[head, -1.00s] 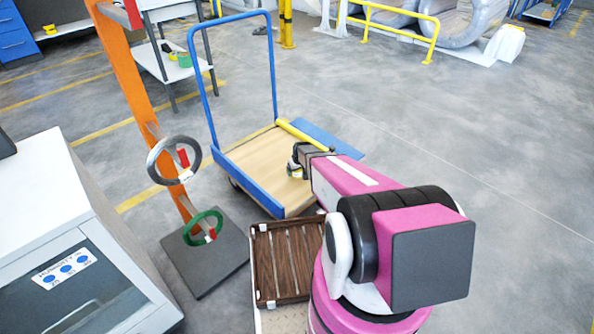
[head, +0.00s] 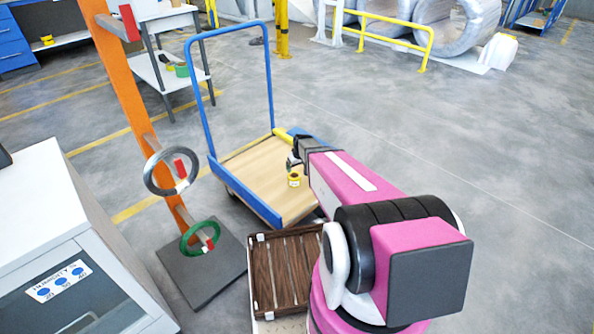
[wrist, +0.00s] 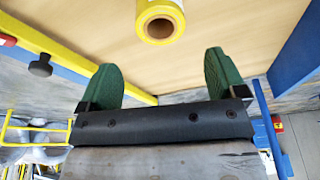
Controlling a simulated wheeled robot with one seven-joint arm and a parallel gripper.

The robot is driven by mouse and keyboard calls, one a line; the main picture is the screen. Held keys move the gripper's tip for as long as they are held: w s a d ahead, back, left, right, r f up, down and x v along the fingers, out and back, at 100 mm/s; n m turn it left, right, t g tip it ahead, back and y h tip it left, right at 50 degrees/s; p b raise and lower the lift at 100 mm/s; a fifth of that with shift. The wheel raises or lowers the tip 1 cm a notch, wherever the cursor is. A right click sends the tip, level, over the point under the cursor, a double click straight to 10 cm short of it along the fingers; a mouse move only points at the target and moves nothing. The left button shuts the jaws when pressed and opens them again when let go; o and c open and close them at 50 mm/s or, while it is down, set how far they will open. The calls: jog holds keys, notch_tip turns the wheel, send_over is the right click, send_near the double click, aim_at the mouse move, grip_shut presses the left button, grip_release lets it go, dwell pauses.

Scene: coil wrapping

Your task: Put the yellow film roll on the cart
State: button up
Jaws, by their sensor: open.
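The yellow film roll (head: 294,180) stands upright on the wooden deck of the blue cart (head: 262,172). In the wrist view the roll (wrist: 160,20) shows its round end and hollow core, just beyond the fingertips and apart from them. My gripper (head: 292,161) is over the cart deck, close to the roll. In the wrist view its two green fingers (wrist: 162,75) are spread wide with nothing between them.
The cart's blue handle (head: 190,95) rises at its left side. A brown slatted tray (head: 284,268) lies in front of the cart. An orange post (head: 130,85) with a grey ring and a green ring stands to the left. Open floor lies to the right.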

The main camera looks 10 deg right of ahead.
jog(key=s+r+m+g, duration=0.1)
jog(key=s+r+m, duration=0.1)
jog(key=s+r, duration=0.7)
jog(key=s+r+m+g+h, duration=0.1)
jog(key=s+r, duration=0.8)
jog(key=s, duration=0.6)
jog(key=shift+s+a+r+m+g, duration=0.15)
jog(key=shift+s+a+m+g, duration=0.15)
jog(key=shift+a+m+g, duration=0.15)
